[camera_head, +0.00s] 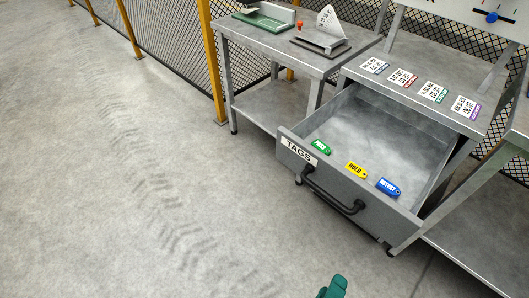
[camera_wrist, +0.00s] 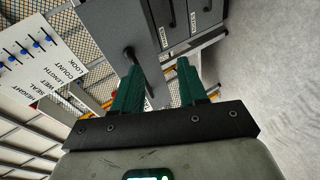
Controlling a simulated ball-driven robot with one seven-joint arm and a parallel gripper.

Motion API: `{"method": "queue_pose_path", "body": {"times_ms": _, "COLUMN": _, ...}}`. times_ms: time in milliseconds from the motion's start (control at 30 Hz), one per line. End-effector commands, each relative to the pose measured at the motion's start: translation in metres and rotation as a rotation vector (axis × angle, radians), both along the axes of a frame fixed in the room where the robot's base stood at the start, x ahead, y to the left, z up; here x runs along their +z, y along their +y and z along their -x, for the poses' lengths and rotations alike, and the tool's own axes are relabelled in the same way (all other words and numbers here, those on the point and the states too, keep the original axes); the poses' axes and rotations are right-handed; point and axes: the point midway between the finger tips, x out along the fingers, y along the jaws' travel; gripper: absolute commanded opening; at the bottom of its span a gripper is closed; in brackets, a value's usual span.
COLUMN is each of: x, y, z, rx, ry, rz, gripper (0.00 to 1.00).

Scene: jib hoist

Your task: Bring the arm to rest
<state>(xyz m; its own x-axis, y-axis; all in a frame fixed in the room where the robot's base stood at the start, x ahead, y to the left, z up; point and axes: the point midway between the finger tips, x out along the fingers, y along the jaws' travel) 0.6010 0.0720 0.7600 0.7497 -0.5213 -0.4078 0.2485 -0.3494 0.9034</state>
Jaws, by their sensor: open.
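My gripper (camera_wrist: 157,70) shows in the wrist view with its two teal fingers spread apart and nothing between them. In the head view only a small teal part of my gripper (camera_head: 333,288) shows at the bottom edge, over the floor in front of the open drawer. The rest of my arm is out of the head view. In the wrist view a dark bar or handle lies beyond the left finger; I cannot tell how far off it is.
A drawer (camera_head: 345,190) marked TAGS stands open, holding a green tag (camera_head: 321,147), a yellow tag (camera_head: 356,170) and a blue tag (camera_head: 388,187). Several printed cards lie on the bench above. A side table (camera_head: 260,38) stands left. The floor (camera_head: 120,180) at left is clear.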

Motion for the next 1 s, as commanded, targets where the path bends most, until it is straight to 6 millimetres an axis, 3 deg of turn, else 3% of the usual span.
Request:
{"method": "queue_pose_path", "body": {"times_ms": 267, "x": -0.012, "y": -0.077, "z": 0.005, "rx": -0.269, "ry": 0.174, "rz": -0.230, "gripper": 0.42}}
{"method": "queue_pose_path", "body": {"times_ms": 400, "x": -0.020, "y": -0.119, "z": 0.022, "rx": -0.453, "ry": 0.295, "rz": -0.440, "gripper": 0.42}}
{"method": "queue_pose_path", "body": {"times_ms": 500, "x": -0.022, "y": -0.138, "z": 0.038, "rx": -0.562, "ry": 0.373, "rz": -0.606, "gripper": 0.42}}
{"method": "queue_pose_path", "body": {"times_ms": 700, "x": -0.014, "y": -0.152, "z": 0.062, "rx": -0.681, "ry": 0.477, "rz": -0.887, "gripper": 0.42}}
{"method": "queue_pose_path", "body": {"times_ms": 1000, "x": -0.009, "y": -0.151, "z": 0.071, "rx": -0.707, "ry": 0.523, "rz": -1.028, "gripper": 0.42}}
